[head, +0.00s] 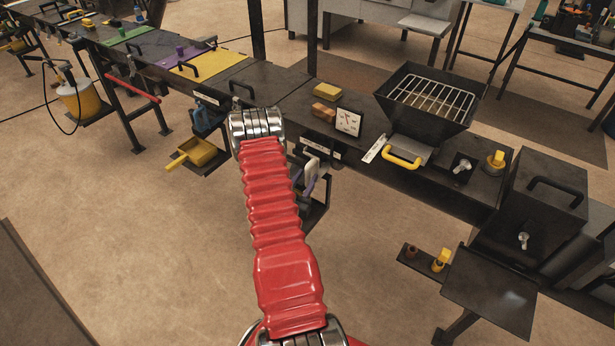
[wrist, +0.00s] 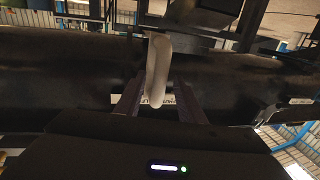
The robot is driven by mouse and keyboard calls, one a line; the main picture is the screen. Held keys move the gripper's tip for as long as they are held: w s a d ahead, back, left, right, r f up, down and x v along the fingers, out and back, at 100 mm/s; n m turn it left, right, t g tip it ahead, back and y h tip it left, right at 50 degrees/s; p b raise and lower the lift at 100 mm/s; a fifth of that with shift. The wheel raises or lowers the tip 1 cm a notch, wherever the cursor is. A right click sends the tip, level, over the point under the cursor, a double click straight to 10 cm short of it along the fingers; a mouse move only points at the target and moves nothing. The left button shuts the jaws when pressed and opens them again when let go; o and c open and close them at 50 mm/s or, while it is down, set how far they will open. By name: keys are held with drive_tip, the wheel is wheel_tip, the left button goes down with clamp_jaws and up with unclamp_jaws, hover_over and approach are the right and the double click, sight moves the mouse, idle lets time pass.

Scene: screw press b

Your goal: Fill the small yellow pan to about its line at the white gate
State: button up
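The small yellow pan (head: 199,152) sits on a low dark shelf left of my arm in the head view, its handle pointing to the left. A white handle (wrist: 158,70), seemingly the white gate's, hangs in the middle of the wrist view. In the head view a white piece (head: 311,167) shows under the bench edge, just right of my arm. My gripper (wrist: 157,92) is open, with one dark finger on each side of the white handle. The gap on the right side looks wider; contact cannot be told. The pan's line and contents are too small to see.
The long dark bench (head: 281,98) runs across the head view. A hopper with a white grate (head: 432,97), a yellow handle (head: 402,160) and a small sign (head: 348,122) are on its right part. A blue fitting (head: 205,121) hangs above the pan. Open floor lies in front.

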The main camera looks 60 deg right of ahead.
drive_tip(key=shift+d, duration=0.85)
drive_tip(key=shift+c, duration=0.2)
clamp_jaws()
